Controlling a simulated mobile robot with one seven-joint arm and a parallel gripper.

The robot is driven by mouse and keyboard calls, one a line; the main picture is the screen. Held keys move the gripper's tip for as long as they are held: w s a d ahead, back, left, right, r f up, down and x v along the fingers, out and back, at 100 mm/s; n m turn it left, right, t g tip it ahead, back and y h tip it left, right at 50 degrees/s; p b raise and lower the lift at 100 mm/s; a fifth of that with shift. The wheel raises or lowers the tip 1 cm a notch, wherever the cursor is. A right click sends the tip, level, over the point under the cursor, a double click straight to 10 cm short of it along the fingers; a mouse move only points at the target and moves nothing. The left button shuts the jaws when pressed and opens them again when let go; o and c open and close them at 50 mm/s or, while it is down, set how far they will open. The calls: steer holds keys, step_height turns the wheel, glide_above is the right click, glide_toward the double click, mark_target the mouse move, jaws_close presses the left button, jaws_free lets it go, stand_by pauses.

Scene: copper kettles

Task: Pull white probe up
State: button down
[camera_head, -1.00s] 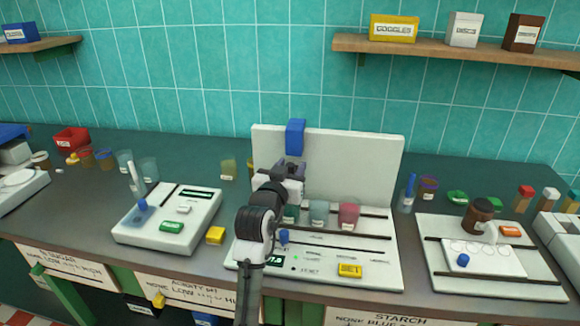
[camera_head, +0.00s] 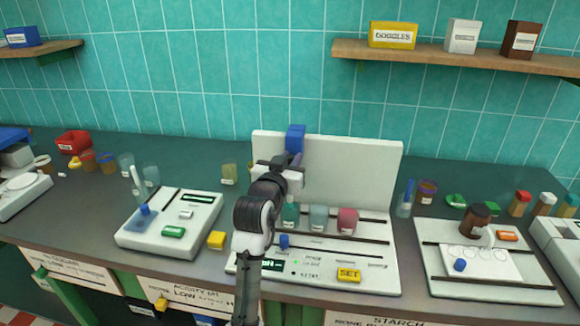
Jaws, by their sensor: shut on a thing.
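My gripper (camera_head: 297,158) is in front of the tall white back panel (camera_head: 355,165) of the middle instrument. It is shut at the lower end of a blue block (camera_head: 295,138) at the panel's top edge; the exact contact is hidden by my wrist. No white probe can be made out below the block, where my arm covers the view. A thin white probe-like stick (camera_head: 136,178) stands tilted at the left instrument (camera_head: 170,222), apart from my gripper, with a blue piece (camera_head: 145,209) near its lower end.
Teal and pink cups (camera_head: 347,220) stand in a row on the middle instrument, right of my arm. A yellow SET button (camera_head: 348,275) is at its front. Another white instrument (camera_head: 490,275) stands at the right. The wall shelf (camera_head: 450,52) is higher up.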

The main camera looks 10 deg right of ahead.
step_height(320, 180, up, 3)
steer(key=shift+r+p, duration=0.15)
steer(key=shift+p, duration=0.3)
steer(key=c, duration=1.3)
jaws_free()
steer(key=shift+s+a+f+b, duration=0.15)
steer(key=shift+s+f+b, duration=0.05)
steer(key=shift+s+b, duration=0.2)
steer(key=b+v, duration=0.4)
steer(key=v, duration=0.9)
